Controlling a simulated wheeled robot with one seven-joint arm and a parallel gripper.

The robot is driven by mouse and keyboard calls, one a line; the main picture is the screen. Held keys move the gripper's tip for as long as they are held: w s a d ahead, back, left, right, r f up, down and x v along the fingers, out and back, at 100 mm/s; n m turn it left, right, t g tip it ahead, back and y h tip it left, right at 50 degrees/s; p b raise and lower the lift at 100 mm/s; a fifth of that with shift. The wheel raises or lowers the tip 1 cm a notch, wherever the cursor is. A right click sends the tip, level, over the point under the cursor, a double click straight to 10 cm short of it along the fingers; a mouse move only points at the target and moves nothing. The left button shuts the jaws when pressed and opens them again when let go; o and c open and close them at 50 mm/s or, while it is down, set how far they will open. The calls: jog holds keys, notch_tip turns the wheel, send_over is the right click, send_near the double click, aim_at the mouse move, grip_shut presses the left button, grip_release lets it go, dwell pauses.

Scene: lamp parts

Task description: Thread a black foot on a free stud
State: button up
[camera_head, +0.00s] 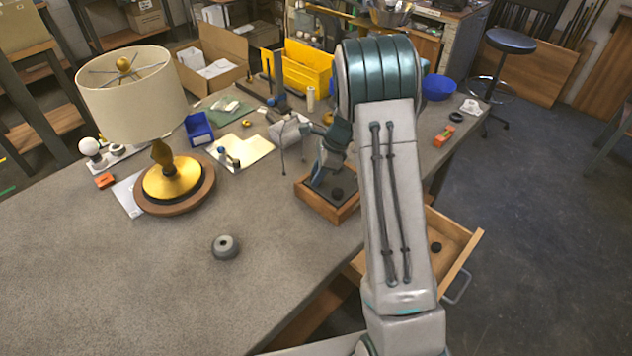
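A small black round piece, which looks like a foot (337,194), lies in the shallow wooden tray (345,212) on the bench. Another dark round piece (436,247) lies in the open drawer (462,232) below the bench edge. My gripper (316,180) points down at the left side of the tray, beside the black foot. Its fingers are small and partly merged with the dark tray floor, so its opening is unclear. A pale grey block with thin rods (289,133) stands behind the tray; I cannot make out a free stud on it.
A lamp with a cream shade (132,95) stands on the left of the bench. A grey ring-shaped piece (226,247) lies near the middle. A blue bin (199,129) and yellow bin (300,68) are farther back. The front left bench is clear.

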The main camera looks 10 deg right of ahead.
jog(key=o, duration=0.5)
jog(key=shift+s+f, duration=0.2)
jog(key=shift+f, duration=0.1)
jog(key=shift+w, duration=0.1)
jog(key=shift+w+r, duration=0.1)
jog(key=shift+r, duration=0.05)
jog(key=w+b+v, duration=0.1)
jog(key=v, duration=1.2)
jog(key=s+a+r+n+h, duration=0.1)
jog(key=s+a+r+n, duration=0.1)
jog(key=s+r+n, duration=0.45)
jog(key=s+a+n+h, duration=0.1)
jog(key=s+n, duration=0.3)
jog(key=s, duration=0.4)
jog(key=s+a+n+t+h, duration=0.1)
jog(key=s+n, duration=0.4)
jog(key=s, duration=0.2)
jog(key=s+a+n+t+h, duration=0.1)
jog(key=s+n, duration=0.3)
jog(key=s, duration=0.4)
jog(key=shift+s+a+n+h, duration=0.25)
jog(key=shift+s+h, duration=0.05)
jog(key=shift+s, duration=0.05)
